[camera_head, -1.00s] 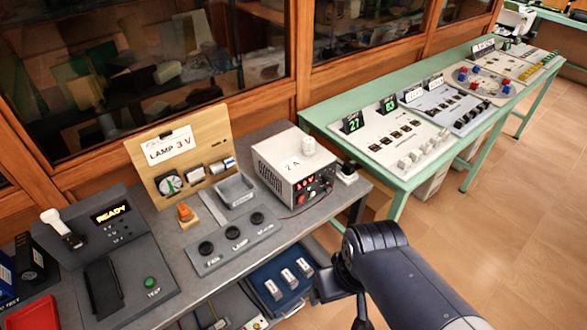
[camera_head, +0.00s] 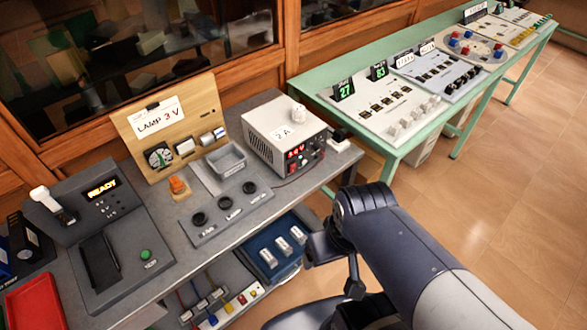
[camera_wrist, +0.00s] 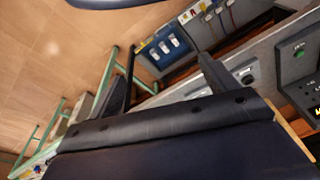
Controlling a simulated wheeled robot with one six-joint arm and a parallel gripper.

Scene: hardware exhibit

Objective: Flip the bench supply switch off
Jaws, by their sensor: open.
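The bench supply (camera_head: 270,122) is a pale box near the right end of the grey bench in the head view. Its front has a lit red display (camera_head: 297,151), small knobs and a small red part (camera_head: 292,168) low on the left that looks like the switch; its position is too small to tell. My gripper (camera_head: 322,248) is in front of the bench, below and apart from the supply, partly hidden by my arm. In the wrist view my gripper (camera_wrist: 163,66) has its two dark fingers spread, with nothing between them. The supply front is not clear there.
A green table (camera_head: 300,85) with control panels stands right of the bench. A blue tray (camera_head: 275,253) with several pale blocks sits on the shelf under the bench. A panel with dark knobs (camera_head: 228,214) lies before the supply. Open floor (camera_head: 490,180) is at the right.

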